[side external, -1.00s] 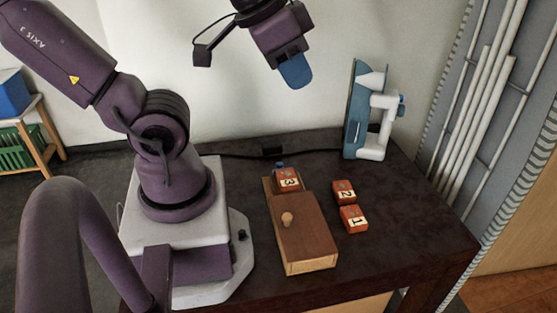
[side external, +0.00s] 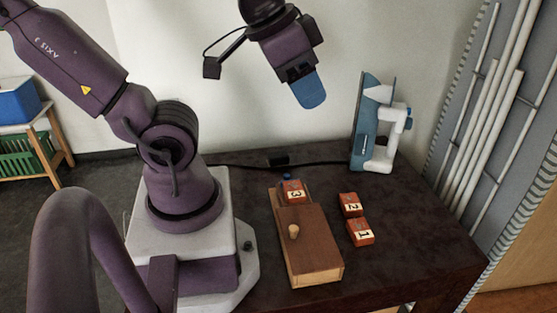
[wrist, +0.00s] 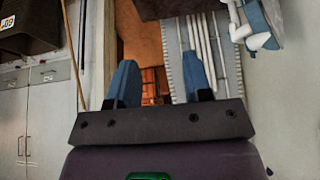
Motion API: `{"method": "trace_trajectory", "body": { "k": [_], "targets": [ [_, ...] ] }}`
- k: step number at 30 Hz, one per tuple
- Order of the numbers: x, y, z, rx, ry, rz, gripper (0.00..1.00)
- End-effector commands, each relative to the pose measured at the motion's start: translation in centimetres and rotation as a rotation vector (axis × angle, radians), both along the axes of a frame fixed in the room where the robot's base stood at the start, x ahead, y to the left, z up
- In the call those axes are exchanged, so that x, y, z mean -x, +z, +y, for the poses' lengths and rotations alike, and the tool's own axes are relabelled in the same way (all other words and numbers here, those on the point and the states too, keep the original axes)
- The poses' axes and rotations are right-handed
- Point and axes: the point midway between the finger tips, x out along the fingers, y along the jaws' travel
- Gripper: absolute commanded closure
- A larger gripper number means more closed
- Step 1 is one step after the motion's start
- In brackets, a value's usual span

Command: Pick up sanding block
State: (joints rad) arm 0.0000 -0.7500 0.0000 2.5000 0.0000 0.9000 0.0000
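I cannot tell for certain which thing is the sanding block. Three small orange-red blocks with number labels are in the side view: block 3 (side external: 292,191) on the end of a wooden box (side external: 315,245), and block 2 (side external: 350,204) and block 1 (side external: 360,232) on the dark table to its right. The box is brown with a pale knob (side external: 294,232) on top. My gripper (side external: 308,92) hangs high above the table, well apart from all of them. In the wrist view its blue fingers (wrist: 160,68) are spread with nothing between them.
A blue and white iron-like tool (side external: 372,125) stands upright at the back of the dark table (side external: 410,230). It also shows in the wrist view (wrist: 262,25). A black cable (side external: 235,164) runs along the back edge. Pale pipes (side external: 485,130) line the right wall. The table's right side is clear.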

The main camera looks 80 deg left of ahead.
Motion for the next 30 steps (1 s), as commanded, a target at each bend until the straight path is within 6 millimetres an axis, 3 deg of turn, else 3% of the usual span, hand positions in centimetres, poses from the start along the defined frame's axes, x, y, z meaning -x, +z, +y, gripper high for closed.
{"method": "trace_trajectory", "body": {
  "k": [1, 6, 14, 17, 23, 30],
  "targets": [
    [0.0, 0.0, 0.0, 0.0, 0.0, 0.0, 0.43],
    [0.0, 0.0, 0.0, 0.0, 0.0, 0.0, 0.06],
    [0.0, 0.0, -0.1, 0.0, -0.002, 0.003, 0.06],
    [-0.3, -0.9, -0.1, 0.003, -0.004, 0.046, 0.06],
    [-1.7, -5.4, 1.4, 0.114, 0.094, 0.271, 0.06],
    [-3.9, -12.4, 4.4, 0.313, 0.431, 0.483, 0.06]
  ]
}}
